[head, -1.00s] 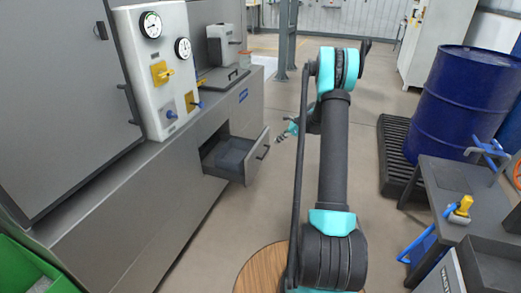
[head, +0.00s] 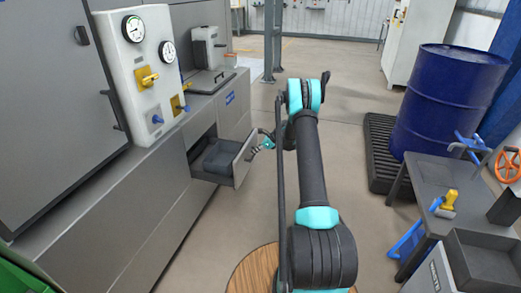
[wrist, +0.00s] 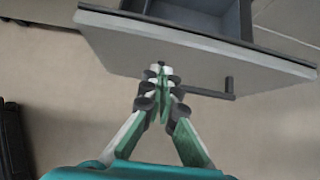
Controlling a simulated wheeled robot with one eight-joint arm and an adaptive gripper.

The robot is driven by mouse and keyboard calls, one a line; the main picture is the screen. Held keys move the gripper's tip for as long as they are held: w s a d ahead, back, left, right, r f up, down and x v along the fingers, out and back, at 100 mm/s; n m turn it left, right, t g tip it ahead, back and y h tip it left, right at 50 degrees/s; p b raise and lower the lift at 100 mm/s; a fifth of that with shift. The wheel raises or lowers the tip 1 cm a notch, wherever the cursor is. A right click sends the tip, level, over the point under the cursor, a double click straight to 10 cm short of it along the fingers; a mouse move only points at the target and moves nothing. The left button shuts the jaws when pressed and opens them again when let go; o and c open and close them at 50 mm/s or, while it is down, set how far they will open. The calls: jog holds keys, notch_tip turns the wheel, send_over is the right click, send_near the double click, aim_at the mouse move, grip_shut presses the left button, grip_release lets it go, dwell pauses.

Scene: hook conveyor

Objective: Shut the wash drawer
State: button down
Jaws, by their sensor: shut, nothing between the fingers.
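The wash drawer (head: 240,166) stands pulled out of the grey cabinet, with dark contents inside in the head view. In the wrist view its front panel (wrist: 205,50) spans the top, with a dark bar handle (wrist: 208,91) on its face. My gripper (wrist: 162,72) is shut and empty, its fingertips at the drawer front just left of the handle's free end. Whether the fingertips touch the panel I cannot tell. In the head view my gripper (head: 262,142) is small, beside the drawer front on its right, partly hidden by my arm.
The control panel (head: 140,70) with gauges and knobs is above the drawer on the left. A blue drum (head: 445,105) on a dark pallet (head: 380,150) and a grey cart (head: 445,190) stand at the right. Floor between them is clear.

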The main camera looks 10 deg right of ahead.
aim_at(244, 153)
jog(key=shift+w+a+r, duration=0.1)
jog(key=shift+w+a, duration=0.25)
jog(key=shift+a, duration=0.35)
jog(key=shift+w+a, duration=0.35)
jog(key=shift+a, duration=0.35)
jog(key=shift+a, duration=0.1)
